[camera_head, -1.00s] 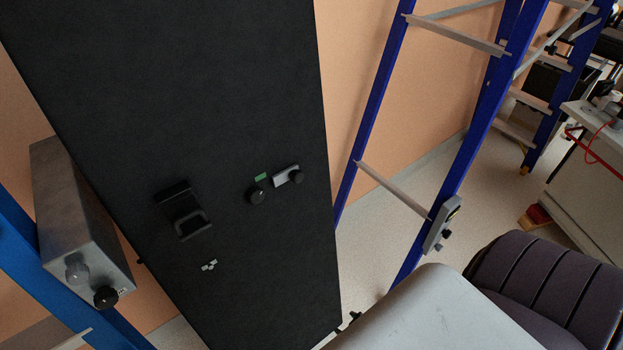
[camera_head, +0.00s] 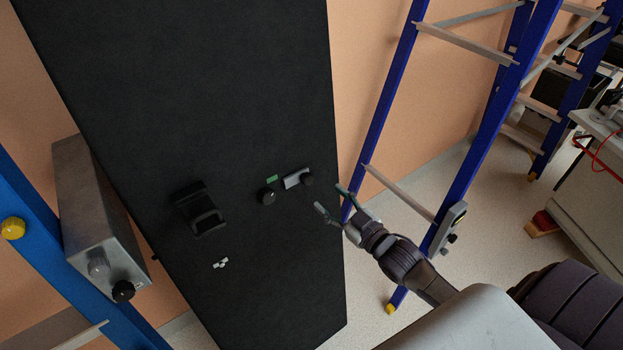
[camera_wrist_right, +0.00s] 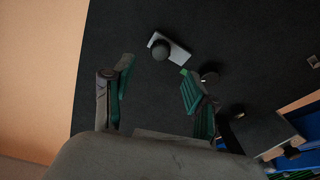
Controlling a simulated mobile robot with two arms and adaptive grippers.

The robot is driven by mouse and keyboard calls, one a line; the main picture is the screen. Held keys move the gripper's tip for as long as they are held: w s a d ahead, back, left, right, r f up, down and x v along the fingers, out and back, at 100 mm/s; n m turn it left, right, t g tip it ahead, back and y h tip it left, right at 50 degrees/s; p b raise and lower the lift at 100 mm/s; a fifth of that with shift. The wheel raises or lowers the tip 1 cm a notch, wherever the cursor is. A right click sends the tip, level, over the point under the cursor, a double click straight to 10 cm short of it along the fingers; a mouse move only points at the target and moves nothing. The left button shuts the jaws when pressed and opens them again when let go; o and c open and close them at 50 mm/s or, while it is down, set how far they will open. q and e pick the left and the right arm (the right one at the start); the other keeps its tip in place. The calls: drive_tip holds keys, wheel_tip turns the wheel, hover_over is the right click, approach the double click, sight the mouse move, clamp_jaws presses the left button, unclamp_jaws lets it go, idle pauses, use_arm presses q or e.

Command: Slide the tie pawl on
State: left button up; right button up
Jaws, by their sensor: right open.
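A small silver plate with a black knob, which I take to be the tie pawl (camera_head: 292,181), sits on the tall black panel (camera_head: 240,90). A green mark (camera_head: 272,178) and a round black knob (camera_head: 267,197) are just left of it. My right gripper (camera_head: 331,197) is open and empty, to the right of the plate and apart from it. In the right wrist view, the plate (camera_wrist_right: 180,53) and its knob (camera_wrist_right: 160,50) show beyond the open fingers (camera_wrist_right: 157,72), and the green mark (camera_wrist_right: 184,72) is by the right fingertip. My left gripper is not in view.
A black bracket (camera_head: 200,208) and small white patches (camera_head: 220,263) are on the panel. A grey box with knobs (camera_head: 95,210) stands left, by a blue beam (camera_head: 35,245). A blue frame (camera_head: 480,130) with grey rungs stands right, behind my right arm.

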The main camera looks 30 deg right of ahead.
sight(310, 181)
drive_tip(key=w, duration=0.2)
drive_tip(key=w+a+p, duration=0.1)
drive_tip(key=w, duration=0.5)
drive_tip(key=shift+w+a, duration=0.1)
drive_tip(key=shift+a, duration=0.2)
clamp_jaws()
